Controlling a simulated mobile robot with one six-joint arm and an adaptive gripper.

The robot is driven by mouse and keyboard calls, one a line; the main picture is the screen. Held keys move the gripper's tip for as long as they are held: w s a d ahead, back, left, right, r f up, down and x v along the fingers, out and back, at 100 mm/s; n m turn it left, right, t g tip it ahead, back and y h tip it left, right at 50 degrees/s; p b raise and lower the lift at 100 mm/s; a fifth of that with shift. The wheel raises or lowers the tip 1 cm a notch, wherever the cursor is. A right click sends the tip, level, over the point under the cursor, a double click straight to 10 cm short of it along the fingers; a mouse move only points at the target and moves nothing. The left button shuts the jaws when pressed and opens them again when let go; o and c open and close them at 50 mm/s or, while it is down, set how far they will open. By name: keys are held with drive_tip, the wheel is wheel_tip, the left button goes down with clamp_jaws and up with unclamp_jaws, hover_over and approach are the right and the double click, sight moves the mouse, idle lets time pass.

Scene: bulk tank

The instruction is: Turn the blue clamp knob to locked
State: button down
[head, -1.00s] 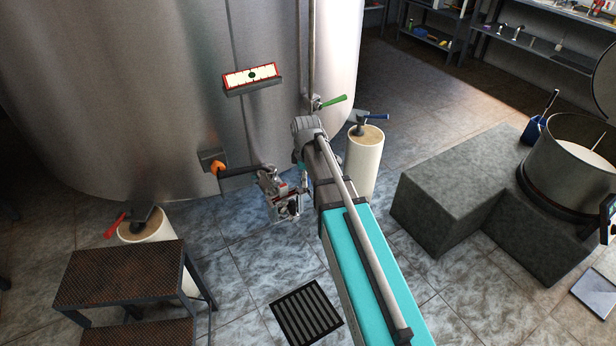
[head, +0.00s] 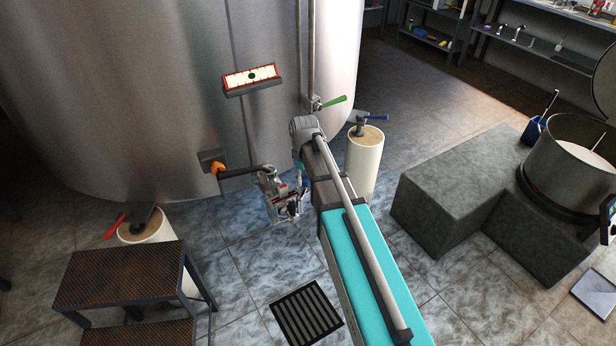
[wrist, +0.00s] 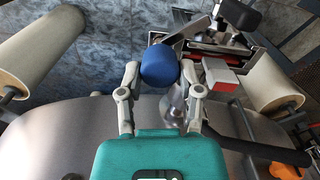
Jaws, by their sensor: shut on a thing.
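The blue clamp knob (wrist: 160,63) sits between the two fingertips of my gripper (wrist: 159,72) in the wrist view, with a finger against each side. My gripper is shut on it. The knob is by a metal fitting (head: 277,192) at the end of a dark pipe from the tank; this fitting also shows in the wrist view (wrist: 222,45). In the head view my arm partly covers the knob, and only a small blue patch (head: 305,181) shows. I cannot read the knob's turn position.
The steel tank (head: 150,90) stands behind, with a red-framed gauge (head: 252,77) and an orange part (head: 215,168) by the pipe. Red (head: 114,227), green (head: 334,102) and blue (head: 377,117) levers are nearby. A step (head: 115,275) stands left, grey blocks (head: 455,190) right.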

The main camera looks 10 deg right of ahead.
drive_tip(key=m, duration=0.5)
drive_tip(key=shift+w+d+m, duration=0.15)
drive_tip(key=shift+m, duration=0.25)
drive_tip(key=m, duration=0.5)
drive_tip(key=shift+f, duration=0.1)
drive_tip(key=shift+m, duration=0.3)
drive_tip(key=shift+c, duration=1.3)
unclamp_jaws()
drive_tip(key=shift+s, duration=0.2)
